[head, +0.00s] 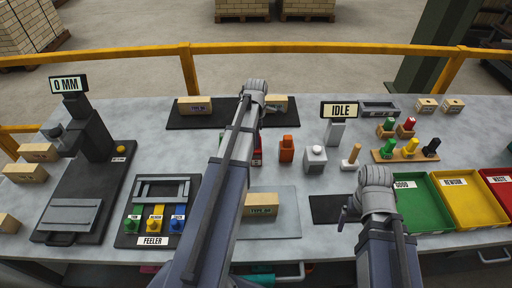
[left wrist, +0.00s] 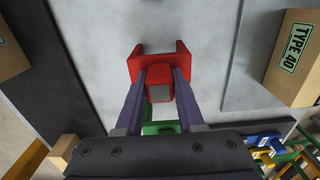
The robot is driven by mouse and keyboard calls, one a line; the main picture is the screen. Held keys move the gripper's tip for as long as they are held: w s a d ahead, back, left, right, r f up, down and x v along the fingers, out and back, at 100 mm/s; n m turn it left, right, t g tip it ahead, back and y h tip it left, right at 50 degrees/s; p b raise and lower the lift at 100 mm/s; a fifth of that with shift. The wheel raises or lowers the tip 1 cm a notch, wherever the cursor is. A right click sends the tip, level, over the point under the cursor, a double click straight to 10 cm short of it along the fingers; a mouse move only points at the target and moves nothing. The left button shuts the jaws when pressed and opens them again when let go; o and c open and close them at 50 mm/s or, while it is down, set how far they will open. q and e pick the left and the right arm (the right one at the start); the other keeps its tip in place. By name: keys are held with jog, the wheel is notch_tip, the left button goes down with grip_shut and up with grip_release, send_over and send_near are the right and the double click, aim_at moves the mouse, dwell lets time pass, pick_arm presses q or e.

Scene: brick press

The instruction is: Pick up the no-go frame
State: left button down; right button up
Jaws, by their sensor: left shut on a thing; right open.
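The red no-go frame (left wrist: 160,66) is a U-shaped piece with two prongs and a grey square patch. My left gripper (left wrist: 160,84) is shut on it, one finger at each side. In the head view only a bit of red (head: 257,156) shows beside my left arm, which hides the rest. A green piece (left wrist: 160,128) shows between the fingers, partly hidden. I cannot tell whether the red frame touches the table. My right gripper (head: 345,214) is open and empty above a dark mat at the front right.
A TYPE 40 brick (head: 262,204) lies on a grey mat right of my left arm. An orange block (head: 286,148) and a white bottle (head: 315,158) stand nearby. The feeler tray (head: 126,222) is at left; the green good bin (head: 418,222) is at right.

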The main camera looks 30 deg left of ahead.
jog(key=shift+r, duration=0.1)
pick_arm(q)
notch_tip(320, 180, up, 10)
jog(key=p, duration=1)
jog(key=shift+d+r, duration=0.1)
pick_arm(e)
notch_tip(320, 180, up, 10)
